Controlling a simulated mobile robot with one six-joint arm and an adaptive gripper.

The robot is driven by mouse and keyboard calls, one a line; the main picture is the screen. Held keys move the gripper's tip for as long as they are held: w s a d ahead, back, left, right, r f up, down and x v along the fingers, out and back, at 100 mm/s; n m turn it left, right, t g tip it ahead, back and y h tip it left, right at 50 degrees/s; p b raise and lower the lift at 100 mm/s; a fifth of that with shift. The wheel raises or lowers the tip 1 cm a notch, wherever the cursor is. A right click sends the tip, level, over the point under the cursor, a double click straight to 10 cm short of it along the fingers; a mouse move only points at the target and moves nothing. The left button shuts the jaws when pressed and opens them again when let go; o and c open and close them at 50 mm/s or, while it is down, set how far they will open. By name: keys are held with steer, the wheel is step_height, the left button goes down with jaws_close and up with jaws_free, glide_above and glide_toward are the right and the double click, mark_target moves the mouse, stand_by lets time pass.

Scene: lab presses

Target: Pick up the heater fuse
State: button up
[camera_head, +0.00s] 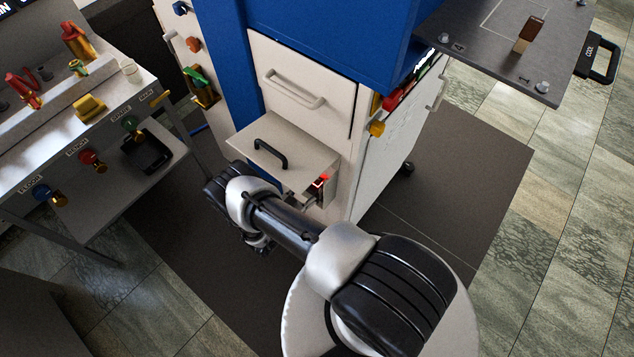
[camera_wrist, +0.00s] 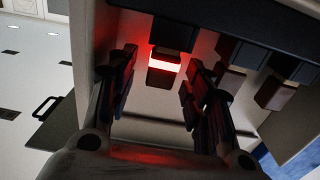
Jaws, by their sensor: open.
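A fuse with a glowing red band (camera_wrist: 165,62), taken as the heater fuse, shows in the wrist view under a dark holder; no label is legible. My gripper (camera_wrist: 160,80) is open, with one finger to the left and one to the right of this fuse. In the head view the red glow (camera_head: 321,181) shows at the open drawer-like box (camera_head: 305,150) on the cabinet's front.
Darker fuses (camera_wrist: 230,78) and (camera_wrist: 275,92) hang in holders right of the lit one, close to the right finger. The blue and white cabinet (camera_head: 300,70) stands behind. A bench (camera_head: 60,140) with coloured knobs is at left. A plate (camera_head: 510,45) juts out at upper right.

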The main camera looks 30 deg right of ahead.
steer(key=shift+c, duration=0.4)
jaws_close()
steer(key=shift+r+p, duration=0.3)
steer(key=shift+r, duration=0.25)
steer(key=s+a+r+p, duration=0.1)
steer(key=s+a+r, duration=0.1)
steer(key=a, duration=0.6)
steer(key=s+a+r+p, duration=0.2)
steer(key=s+a+r, duration=0.1)
steer(key=a, duration=0.6)
steer(key=shift+s, duration=0.6)
steer(key=shift+r, duration=0.25)
